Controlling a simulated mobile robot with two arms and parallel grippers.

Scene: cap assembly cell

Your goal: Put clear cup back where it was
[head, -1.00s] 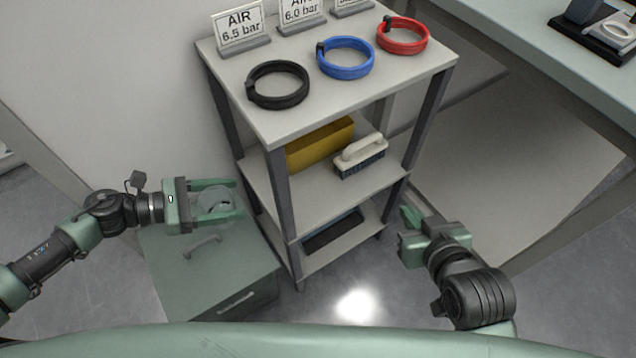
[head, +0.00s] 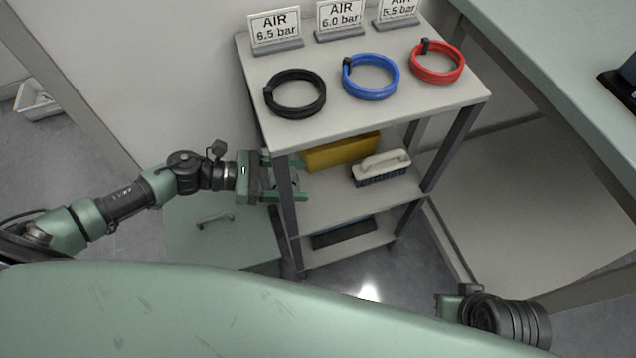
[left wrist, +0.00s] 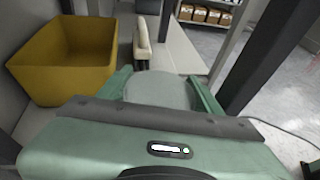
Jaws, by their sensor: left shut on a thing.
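The clear cup (left wrist: 160,91) is between the two fingers of my left gripper (head: 288,180), seen from above in the left wrist view. My left gripper is shut on it. In the head view the gripper is at the left side of the shelf rack, near middle-shelf height, and the rack's front post partly covers fingers and cup. My right gripper (head: 452,304) shows only in part at the lower right; its fingers are hidden by my body and wrist.
The middle shelf (head: 340,205) holds a yellow bin (head: 342,152) and a white-handled brush (head: 382,168). The top shelf has black (head: 295,94), blue (head: 371,77) and red (head: 437,62) hose coils. A green cabinet (head: 195,238) stands below my left gripper.

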